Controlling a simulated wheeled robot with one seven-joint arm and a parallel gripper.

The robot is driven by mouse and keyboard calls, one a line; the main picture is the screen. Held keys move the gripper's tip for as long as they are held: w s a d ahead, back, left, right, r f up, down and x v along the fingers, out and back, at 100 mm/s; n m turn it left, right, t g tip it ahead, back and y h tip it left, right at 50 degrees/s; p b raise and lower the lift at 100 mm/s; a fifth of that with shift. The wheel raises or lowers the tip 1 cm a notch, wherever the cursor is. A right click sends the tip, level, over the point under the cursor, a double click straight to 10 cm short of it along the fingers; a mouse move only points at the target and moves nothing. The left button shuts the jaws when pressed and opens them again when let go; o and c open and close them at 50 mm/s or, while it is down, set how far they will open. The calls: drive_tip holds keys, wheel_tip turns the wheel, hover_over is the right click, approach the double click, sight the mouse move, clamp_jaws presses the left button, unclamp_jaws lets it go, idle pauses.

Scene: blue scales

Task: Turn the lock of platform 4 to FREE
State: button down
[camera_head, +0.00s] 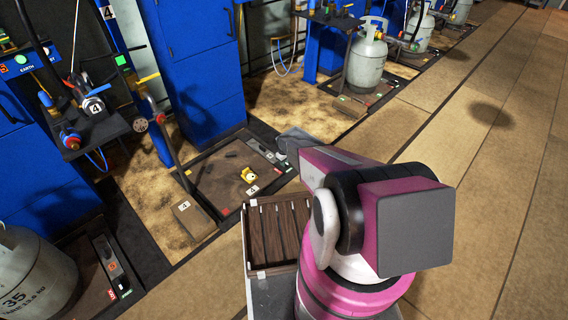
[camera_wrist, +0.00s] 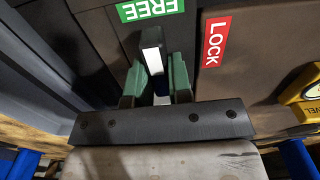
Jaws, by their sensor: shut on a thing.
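Platform 4 (camera_head: 215,170) is a dark, framed floor plate with "4" tags, left of my arm in the head view. In the wrist view, its lock lever (camera_wrist: 152,45) is a dark bar with a white stripe. My gripper (camera_wrist: 156,82) has its green fingers shut on the lever from both sides. The lever's far end is just below the green FREE label (camera_wrist: 150,9); the red LOCK label (camera_wrist: 215,41) is off to the right. In the head view my arm hides the fingers and lever.
A yellow level (camera_head: 248,175) lies on the plate; it also shows at the wrist view's right edge (camera_wrist: 304,95). A slatted wooden crate (camera_head: 277,269) stands beside my arm. Gas cylinders (camera_head: 367,55) stand on other platforms. The floor at right is clear.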

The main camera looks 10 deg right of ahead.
idle(0.3)
drive_tip(key=c, duration=1)
unclamp_jaws()
drive_tip(key=shift+c, duration=0.2)
wheel_tip(320, 180, up, 11)
drive_tip(key=shift+f, duration=0.1)
